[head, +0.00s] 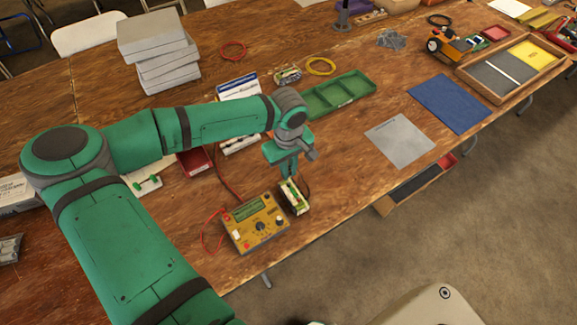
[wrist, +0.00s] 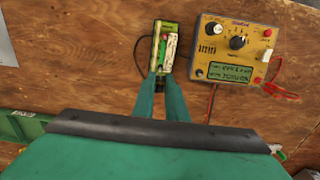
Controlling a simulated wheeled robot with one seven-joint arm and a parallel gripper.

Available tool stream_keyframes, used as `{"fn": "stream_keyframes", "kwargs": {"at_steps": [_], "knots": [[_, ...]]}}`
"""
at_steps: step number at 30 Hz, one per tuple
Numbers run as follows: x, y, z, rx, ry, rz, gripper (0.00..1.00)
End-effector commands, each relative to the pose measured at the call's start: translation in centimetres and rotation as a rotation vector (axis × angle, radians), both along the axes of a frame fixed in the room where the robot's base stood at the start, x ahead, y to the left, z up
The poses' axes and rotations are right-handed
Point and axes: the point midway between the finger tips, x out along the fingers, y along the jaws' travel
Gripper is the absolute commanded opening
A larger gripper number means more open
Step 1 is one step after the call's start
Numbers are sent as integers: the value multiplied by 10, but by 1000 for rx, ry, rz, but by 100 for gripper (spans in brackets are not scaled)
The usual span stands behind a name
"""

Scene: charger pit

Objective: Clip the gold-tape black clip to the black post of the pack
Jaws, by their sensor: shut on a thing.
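The pack (head: 293,197) is a small green-edged block with a pale label, lying on the table to the right of the yellow charger (head: 257,222). In the wrist view the pack (wrist: 166,42) is just beyond my fingertips, left of the charger (wrist: 235,47). My gripper (head: 289,176) points down at one end of the pack. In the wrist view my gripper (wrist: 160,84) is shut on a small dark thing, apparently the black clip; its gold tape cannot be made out. A black lead (wrist: 138,48) curves beside the pack. The black post is hidden or too small to tell, as is any contact with it.
Red leads (head: 207,232) lie by the charger. A green tray (head: 340,94), a grey mat (head: 400,141) and a blue mat (head: 449,104) lie farther back. Grey boxes (head: 158,50) are stacked at the back left. Bare tabletop (head: 330,190) lies right of the pack.

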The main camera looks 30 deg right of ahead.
Motion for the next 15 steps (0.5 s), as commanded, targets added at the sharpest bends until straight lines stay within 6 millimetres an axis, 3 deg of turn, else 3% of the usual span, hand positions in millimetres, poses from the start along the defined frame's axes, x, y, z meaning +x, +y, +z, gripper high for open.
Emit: {"fn": "stream_keyframes", "kwargs": {"at_steps": [15], "knots": [[-1, 0, -26, 1, 1, -1, 0]]}}
